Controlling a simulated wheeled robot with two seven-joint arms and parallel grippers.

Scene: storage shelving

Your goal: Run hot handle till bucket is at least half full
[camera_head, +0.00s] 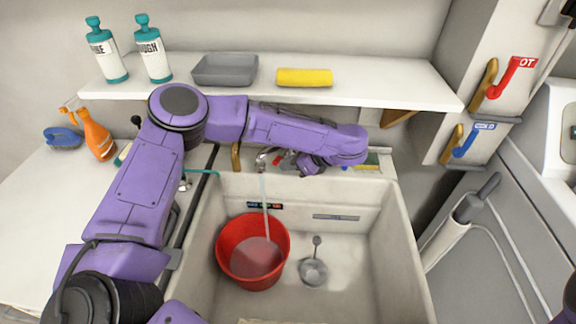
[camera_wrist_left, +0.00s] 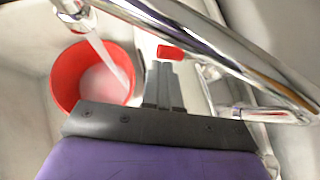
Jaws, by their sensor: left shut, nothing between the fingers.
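The red bucket (camera_head: 250,284) stands upright in the sink (camera_head: 352,290), left of its middle. A water stream (camera_head: 265,190) falls from the chrome tap into it, and cloudy water covers its bottom; the exact level is hard to judge. The bucket also shows in the left wrist view (camera_wrist_left: 66,82). The red hot handle (camera_wrist_left: 170,52) is just beyond the tips of my left gripper (camera_wrist_left: 164,70); I cannot tell whether they touch. The left gripper (camera_head: 298,164) is shut and empty at the tap, partly hidden by its own wrist. My right gripper is out of view.
A shelf (camera_head: 380,85) above the sink holds two teal-topped bottles, a grey tray (camera_head: 225,69) and a yellow sponge (camera_head: 304,77). A red lever (camera_head: 505,78) and blue lever (camera_head: 467,140) are on the right wall. A metal strainer (camera_head: 313,271) lies beside the bucket.

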